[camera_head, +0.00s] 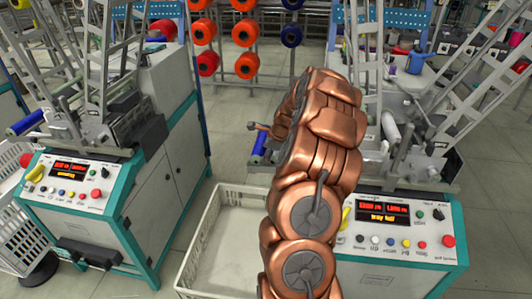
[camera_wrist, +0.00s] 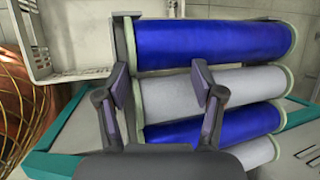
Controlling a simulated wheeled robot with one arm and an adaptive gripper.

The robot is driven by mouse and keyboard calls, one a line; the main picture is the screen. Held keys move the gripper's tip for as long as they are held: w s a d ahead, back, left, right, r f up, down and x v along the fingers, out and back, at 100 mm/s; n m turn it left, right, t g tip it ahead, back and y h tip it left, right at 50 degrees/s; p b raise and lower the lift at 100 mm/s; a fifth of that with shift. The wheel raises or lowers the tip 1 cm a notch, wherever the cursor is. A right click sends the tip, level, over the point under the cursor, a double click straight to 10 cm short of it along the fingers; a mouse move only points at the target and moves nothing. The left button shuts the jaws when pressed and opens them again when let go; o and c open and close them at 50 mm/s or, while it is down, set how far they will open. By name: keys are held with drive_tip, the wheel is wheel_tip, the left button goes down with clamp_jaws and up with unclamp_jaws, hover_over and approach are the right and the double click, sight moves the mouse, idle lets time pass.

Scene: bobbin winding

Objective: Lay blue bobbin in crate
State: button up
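In the wrist view, bobbins lie side by side in a dark tray (camera_wrist: 130,45): a blue bobbin (camera_wrist: 215,44), a white bobbin (camera_wrist: 240,87), a second blue bobbin (camera_wrist: 225,124) and another white bobbin (camera_wrist: 260,152). My gripper (camera_wrist: 158,78) is open and empty; its fingers stand apart in front of the upper blue and white bobbins. Contact cannot be told. In the head view, part of a blue bobbin (camera_head: 259,145) shows left of my arm, which hides most of the tray and my gripper. The white crate (camera_head: 205,235) is on the floor and also shows in the wrist view (camera_wrist: 75,52).
The crate stands between the left machine (camera_head: 165,210) and the right machine's control box (camera_head: 400,270), whose display is lit. Another blue bobbin (camera_head: 25,122) lies at the left machine. A white basket (camera_head: 20,240) stands at far left. Racks with orange and red spools (camera_head: 245,65) are behind.

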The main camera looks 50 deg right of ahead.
drive_tip(key=shift+d+r, duration=0.1)
drive_tip(key=shift+d, duration=0.05)
drive_tip(key=c, duration=0.4)
drive_tip(key=o, duration=1.1)
drive_tip(key=shift+w+d, duration=0.1)
drive_tip(key=shift+w, duration=0.05)
drive_tip(key=shift+c, duration=0.2)
drive_tip(key=o, duration=0.5)
drive_tip(key=shift+v, duration=3.9)
